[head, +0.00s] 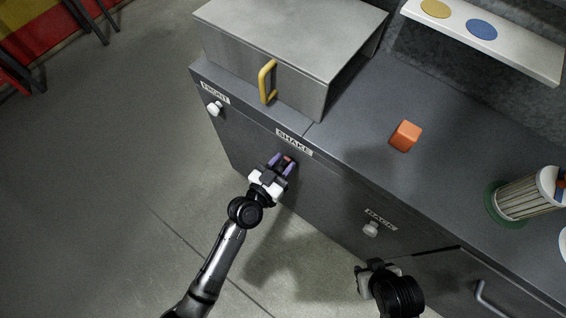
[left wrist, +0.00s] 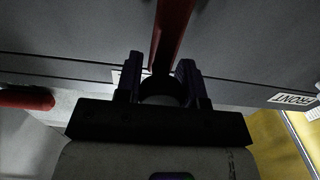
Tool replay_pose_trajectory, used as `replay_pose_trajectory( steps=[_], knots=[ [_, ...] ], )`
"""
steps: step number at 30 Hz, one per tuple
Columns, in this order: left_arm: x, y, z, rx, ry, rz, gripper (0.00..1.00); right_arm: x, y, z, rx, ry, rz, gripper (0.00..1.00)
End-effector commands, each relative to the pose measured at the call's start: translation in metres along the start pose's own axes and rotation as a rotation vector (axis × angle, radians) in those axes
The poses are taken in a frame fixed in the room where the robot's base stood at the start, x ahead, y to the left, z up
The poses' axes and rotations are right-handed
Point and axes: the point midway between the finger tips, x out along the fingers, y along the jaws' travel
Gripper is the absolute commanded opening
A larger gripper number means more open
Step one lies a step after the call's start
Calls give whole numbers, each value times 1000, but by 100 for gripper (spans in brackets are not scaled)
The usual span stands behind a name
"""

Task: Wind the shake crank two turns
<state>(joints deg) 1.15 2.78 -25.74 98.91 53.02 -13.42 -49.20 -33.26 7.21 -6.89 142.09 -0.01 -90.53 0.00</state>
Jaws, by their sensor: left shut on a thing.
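In the left wrist view, a red bar (left wrist: 171,35) runs between the two fingers of my left gripper (left wrist: 160,82). The rest of the crank is mostly hidden by the gripper in the head view. My right gripper (head: 376,268) hangs lower right in front of the cabinet, apart from the crank; its fingers are too unclear to judge.
A white FRONT knob (head: 215,108) is left of the crank, and another white knob (head: 371,229) is right. The grey oven box (head: 270,70) has a yellow handle (head: 267,82). An orange block (head: 406,136) and a ribbed jar (head: 528,195) stand on the counter. Open floor lies left.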

Motion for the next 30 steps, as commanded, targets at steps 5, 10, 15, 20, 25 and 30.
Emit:
replay_pose_trajectory(
  steps=[5,10,15,20,25,30],
  knots=[
    [0,0,0,1,0,0,0,0,-1,0,4,1,-3,43],
    [0,2,0,26,-1,2,0,-2,-2,-1,8,1,-6,43],
    [0,7,-2,111,-1,2,0,-8,-2,-3,9,2,-7,43],
    [0,15,-2,229,-1,3,0,-18,-2,-7,9,2,-7,43],
    [0,23,1,357,-2,2,0,-30,-1,-10,8,2,-6,43],
    [0,29,4,465,-1,1,0,-39,1,-13,3,1,-2,43]
  ],
)
